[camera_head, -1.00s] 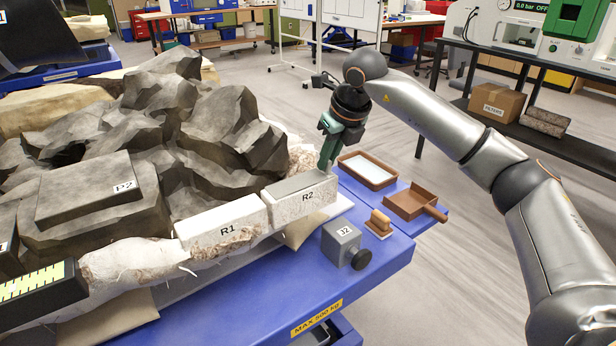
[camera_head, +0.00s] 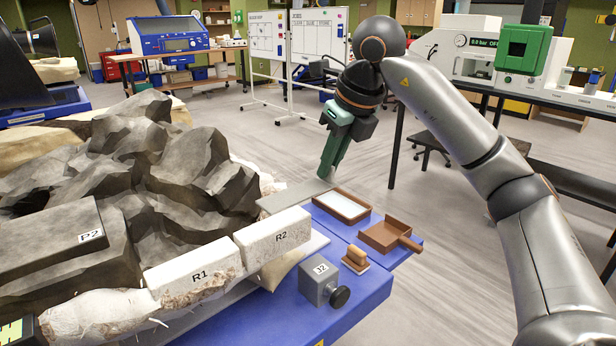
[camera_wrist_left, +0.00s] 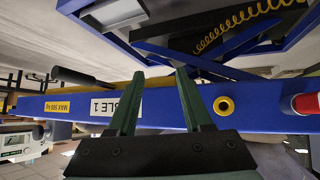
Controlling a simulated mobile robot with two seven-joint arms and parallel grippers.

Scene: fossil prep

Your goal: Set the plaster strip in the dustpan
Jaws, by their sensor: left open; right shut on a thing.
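The dustpan (camera_head: 378,238), brown with a short handle pointing right, lies empty on the blue table's right part. It is to the right of and nearer than the strip. My left gripper (camera_wrist_left: 158,92) shows only in the left wrist view, open and empty in front of the blue table edge.
A brown tray with white contents (camera_head: 342,206) lies between strip and dustpan. A wooden-handled brush (camera_head: 356,259) and a grey block J2 (camera_head: 319,281) with a black knob stand nearby. White blocks R1 (camera_head: 195,274) and R2 (camera_head: 272,243) edge the dark rock (camera_head: 150,170).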

